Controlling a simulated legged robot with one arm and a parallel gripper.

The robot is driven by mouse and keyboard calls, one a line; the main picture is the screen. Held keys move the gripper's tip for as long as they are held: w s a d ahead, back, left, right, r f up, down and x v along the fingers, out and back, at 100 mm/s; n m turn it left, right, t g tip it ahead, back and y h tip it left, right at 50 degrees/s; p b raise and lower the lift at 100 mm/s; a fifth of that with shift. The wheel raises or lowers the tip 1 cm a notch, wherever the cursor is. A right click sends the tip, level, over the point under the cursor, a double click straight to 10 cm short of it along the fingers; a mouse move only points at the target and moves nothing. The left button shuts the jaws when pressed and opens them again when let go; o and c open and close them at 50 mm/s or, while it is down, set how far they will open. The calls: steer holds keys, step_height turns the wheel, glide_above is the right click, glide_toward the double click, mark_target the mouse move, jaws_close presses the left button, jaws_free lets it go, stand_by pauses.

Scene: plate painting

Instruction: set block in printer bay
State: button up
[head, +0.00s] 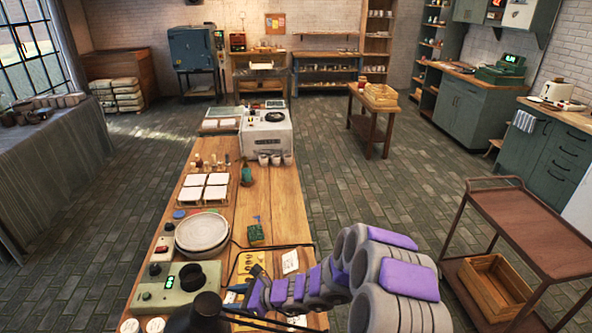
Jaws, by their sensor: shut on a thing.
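My gripper (252,291) is at the end of my purple and grey arm, low over the front of the wooden worktable (283,207). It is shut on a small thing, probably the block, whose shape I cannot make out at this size. A white boxy machine (266,141), perhaps the printer, stands at the far end of the table, well beyond my gripper. It has a dark round part on top. I cannot make out an open bay on it. A dark green piece (256,234) lies on the table beyond my gripper.
A stack of pale plates (202,233), white square tiles (206,187) and a green device with a dark knob (175,288) fill the table's left side. Small cups (276,160) stand before the white machine. The table's right middle is clear. A brown cart (530,228) stands at right.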

steer(key=w+d+r+m+t+h, duration=0.25)
steer(key=w+d+r+t, duration=0.2)
steer(key=d+r, duration=0.3)
steer(key=w+d+r+m+t+h, duration=0.1)
steer(key=w+d+r+m+t, duration=0.25)
steer(key=w+d+r, duration=0.45)
steer(key=s+d+r+m+t+h, duration=0.1)
steer(key=d+r+m+h, duration=0.1)
steer(key=d, duration=0.6)
steer(key=s+d+r+m+t+h, duration=0.1)
steer(key=s+d+r+m+h, duration=0.1)
steer(key=d+r, duration=0.5)
steer(key=shift+d+r+m+h, duration=0.2)
steer(key=shift+d+m+h, duration=0.65)
steer(key=shift+m, duration=0.35)
steer(key=shift+s+f, duration=0.1)
